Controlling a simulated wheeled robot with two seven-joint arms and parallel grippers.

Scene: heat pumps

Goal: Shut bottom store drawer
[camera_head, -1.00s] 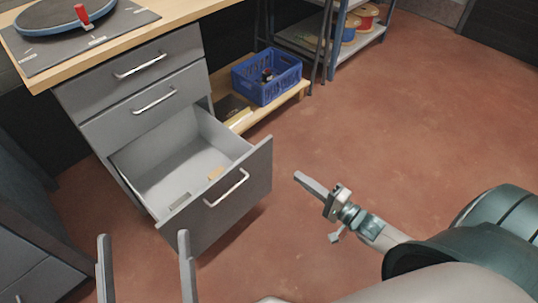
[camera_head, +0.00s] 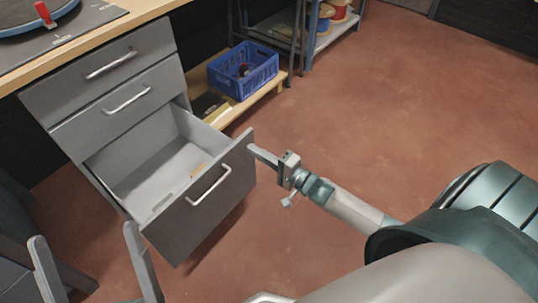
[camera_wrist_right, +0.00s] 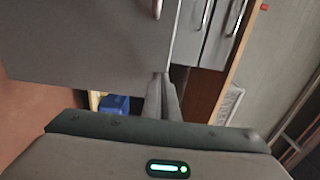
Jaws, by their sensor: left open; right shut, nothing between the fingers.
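The bottom store drawer (camera_head: 200,210) is pulled well out of the grey cabinet, with a silver bar handle (camera_head: 209,186) on its front. A small tan item and a grey item lie inside it. My right gripper (camera_head: 252,152) is shut and empty, its tips at the upper right edge of the drawer front; I cannot tell whether they touch. In the right wrist view the shut fingers (camera_wrist_right: 162,80) point at the edge of the grey panel (camera_wrist_right: 85,45). My left gripper (camera_head: 82,240) is open and empty, low at the left, in front of the cabinet.
Two shut drawers (camera_head: 118,104) sit above the open one, under a wooden worktop (camera_head: 95,38). A blue crate (camera_head: 243,70) stands on a low wooden shelf behind. A shelf rack with spools (camera_head: 325,22) is at the back.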

